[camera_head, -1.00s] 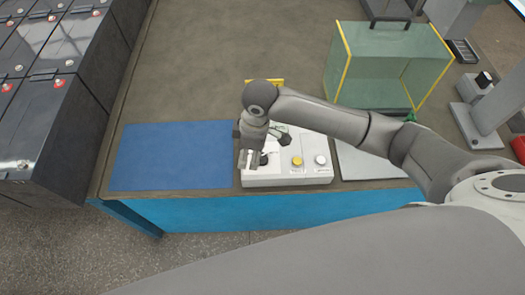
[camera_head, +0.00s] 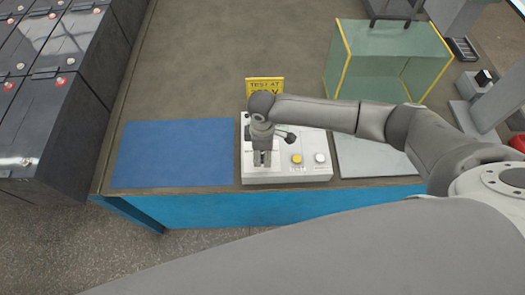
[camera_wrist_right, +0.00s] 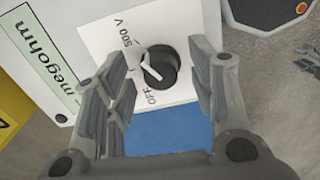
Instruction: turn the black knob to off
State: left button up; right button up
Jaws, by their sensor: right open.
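The black knob (camera_wrist_right: 163,66) shows in the right wrist view on a white plate (camera_wrist_right: 109,31) marked "500 V" and "OFF". A white pointer mark runs along the knob's left side, by the labels. My right gripper (camera_wrist_right: 160,62) is open, with one finger on each side of the knob and gaps on both sides. In the head view my right gripper (camera_head: 262,158) points down over the left part of the white instrument box (camera_head: 286,177) and hides the knob. Whether the fingers reach down to the knob's depth I cannot tell. My left gripper is not in view.
A yellow button (camera_head: 297,159) and a white button (camera_head: 320,158) are right of the gripper on the box. A yellow sign (camera_head: 265,85) stands behind it. A blue mat (camera_head: 172,153) lies left, and a glass case (camera_head: 385,60) stands back right.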

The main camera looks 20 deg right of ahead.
jog(key=shift+f, duration=0.5)
jog(key=c, duration=1)
